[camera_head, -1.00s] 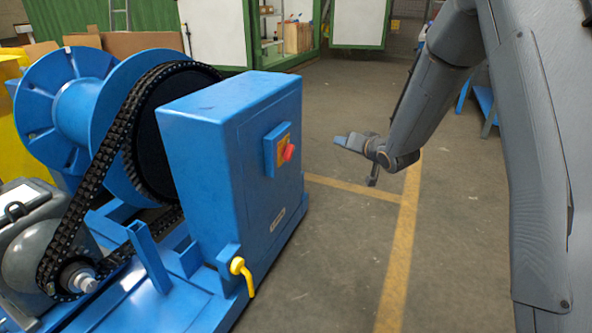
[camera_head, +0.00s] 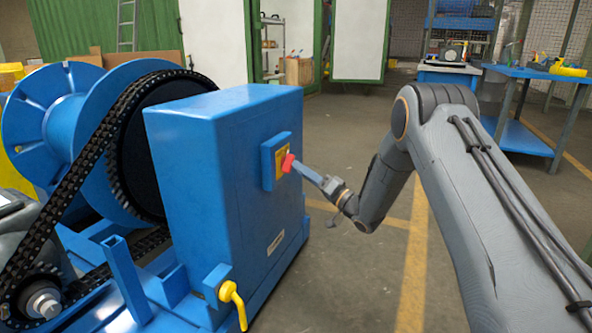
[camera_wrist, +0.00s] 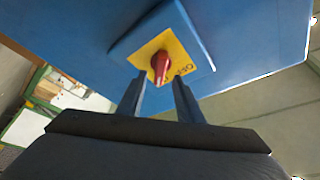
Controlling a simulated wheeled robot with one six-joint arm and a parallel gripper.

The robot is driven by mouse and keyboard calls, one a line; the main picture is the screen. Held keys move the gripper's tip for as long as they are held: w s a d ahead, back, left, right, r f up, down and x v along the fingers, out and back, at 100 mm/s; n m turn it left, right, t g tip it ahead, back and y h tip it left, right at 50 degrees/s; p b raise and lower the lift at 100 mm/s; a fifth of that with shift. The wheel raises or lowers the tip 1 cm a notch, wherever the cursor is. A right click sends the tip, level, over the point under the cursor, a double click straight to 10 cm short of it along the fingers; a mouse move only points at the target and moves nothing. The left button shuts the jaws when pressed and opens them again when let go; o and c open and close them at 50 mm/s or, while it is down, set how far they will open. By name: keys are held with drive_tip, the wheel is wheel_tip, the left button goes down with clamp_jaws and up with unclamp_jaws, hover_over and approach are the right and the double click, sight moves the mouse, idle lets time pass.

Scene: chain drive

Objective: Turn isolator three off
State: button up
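The isolator is a red rotary knob (camera_head: 288,162) on a yellow plate (camera_head: 280,160), set on a blue box on the side of the blue cabinet (camera_head: 215,135). In the wrist view the red knob (camera_wrist: 160,66) stands just beyond the fingertips. My gripper (camera_head: 303,168) is at the switch, coming from the right. In the wrist view its two blue fingers (camera_wrist: 160,80) are apart, with the knob's end between or just ahead of their tips. Contact cannot be told. Lettering on the yellow plate (camera_wrist: 180,58) is partly readable, and the isolator's number is not readable.
A yellow lever handle (camera_head: 233,298) sticks out at the cabinet's lower front corner. A black chain (camera_head: 70,175) runs round the sprocket beside the blue drum (camera_head: 62,125). Open floor lies right of the cabinet. A blue workbench (camera_head: 520,135) stands at the back right.

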sight(289, 164)
drive_tip(key=shift+b+x, duration=0.35)
drive_tip(key=shift+x, duration=1.45)
clamp_jaws()
drive_tip(key=shift+w+d+f+n+g+y+b, duration=0.1)
drive_tip(key=shift+n+g+y+b, duration=1)
drive_tip(key=shift+n, duration=3.1)
drive_tip(key=shift+s+a+r+n+g+y+b, duration=0.2)
drive_tip(key=shift+n+g+b, duration=1)
drive_tip(key=shift+n+g, duration=2.2)
drive_tip(key=shift+w+d+f+n+g+y+b, duration=0.2)
drive_tip(key=shift+n+g+y+b, duration=0.7)
drive_tip(key=shift+n, duration=4.1)
drive_tip(key=shift+g+h, duration=0.3)
